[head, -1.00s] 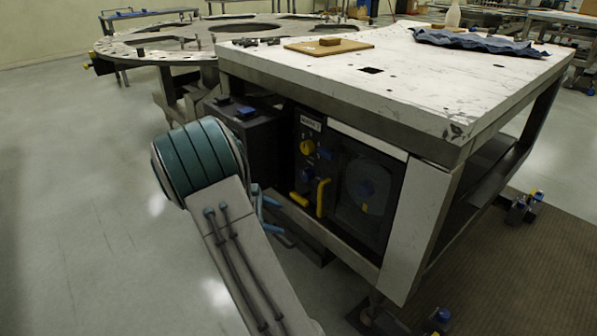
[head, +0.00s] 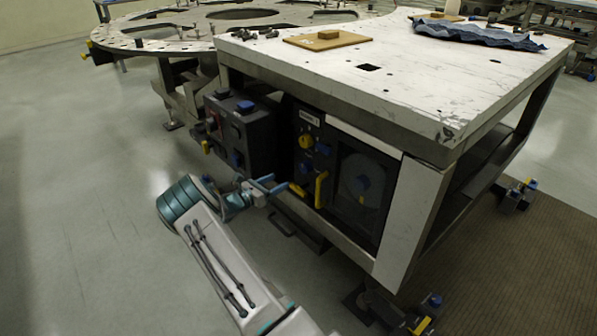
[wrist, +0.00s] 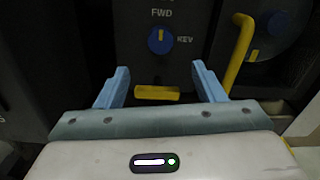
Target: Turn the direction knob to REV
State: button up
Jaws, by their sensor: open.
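The direction knob (wrist: 159,41) is a round blue knob on a dark panel in the wrist view. Its yellow mark points up toward the FWD label (wrist: 162,14); the REV label (wrist: 185,39) is to its right. In the head view the knob is a small blue spot (head: 306,169) on the front panel. My gripper (wrist: 160,70) is open and empty, its two blue fingers apart below the knob, one to each side, not touching it. In the head view my gripper (head: 276,186) is left of the panel's yellow parts.
A yellow bar (wrist: 157,93) sits below the knob, between the fingers in the picture. An upright yellow handle (wrist: 238,50) and a blue dial (wrist: 280,22) are to the right. A dark box (head: 240,135) juts out left of the panel. The white tabletop (head: 400,85) overhangs above.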

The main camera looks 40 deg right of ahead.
aim_at(303, 168)
jog(key=d, duration=0.3)
jog(key=d+b, duration=0.1)
jog(key=d, duration=0.7)
jog(key=shift+w+b, duration=0.35)
jog(key=shift+b, duration=0.05)
jog(key=shift+a, duration=0.1)
jog(key=c, duration=1)
